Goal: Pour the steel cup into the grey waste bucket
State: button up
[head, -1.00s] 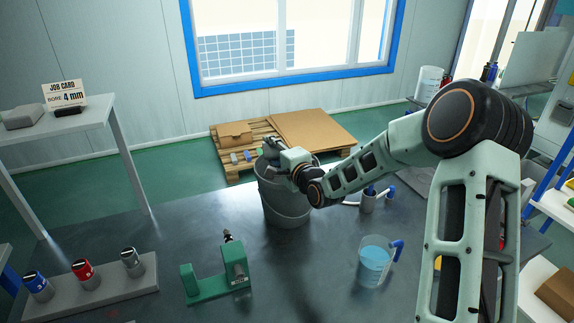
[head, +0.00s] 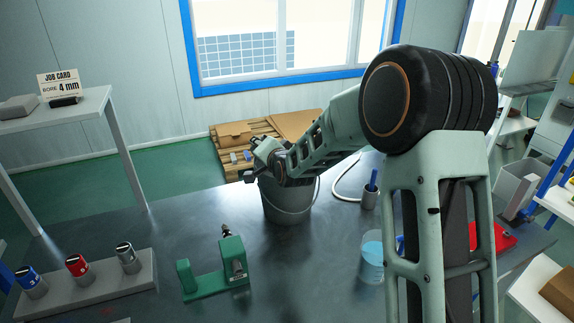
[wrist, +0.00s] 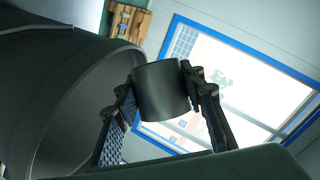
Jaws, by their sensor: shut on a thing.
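My gripper (wrist: 165,100) is shut on the steel cup (wrist: 162,92), a dark grey cylinder between the two fingers in the wrist view. The cup looks strongly tilted relative to the bucket. The grey waste bucket (wrist: 75,100) fills the left of the wrist view, its wide opening beside the cup. In the head view the bucket (head: 287,205) stands on the dark bench, with my gripper (head: 256,158) at its upper left rim. My wrist hides much of the bucket's mouth and the cup is hard to make out there. What is inside either is not visible.
A beaker of blue liquid (head: 371,262) stands partly behind my arm. A green fixture (head: 215,270) and a grey rack (head: 95,290) with several capped cylinders are at the front left. Bench between is clear.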

jog(key=shift+a+r+n, duration=0.15)
jog(key=shift+r+n, duration=0.15)
jog(key=shift+s+a+f+n+h+b, duration=0.1)
jog(key=shift+a+f+n+h+b, duration=0.2)
jog(key=shift+n+h, duration=0.3)
jog(key=shift+a+r+n+h+p, duration=0.35)
jog(key=shift+r+p, duration=0.2)
jog(key=shift+p, duration=0.7)
jog(key=p, duration=0.2)
jog(key=a+r+n+h+p, duration=0.1)
jog(key=p, duration=0.2)
jog(key=shift+s+a+n, duration=0.15)
jog(key=shift+a+n, duration=0.1)
jog(key=shift+a, duration=0.05)
jog(key=n+p, duration=0.1)
jog(key=p, duration=0.1)
jog(key=a+f+h+p, duration=0.1)
jog(key=p, duration=0.1)
jog(key=a+n+h+p, duration=0.1)
jog(key=p, duration=0.2)
jog(key=shift+s+a+f+n+t, duration=0.1)
jog(key=shift+a+f+n+t, duration=0.15)
jog(key=shift+n+t, duration=0.05)
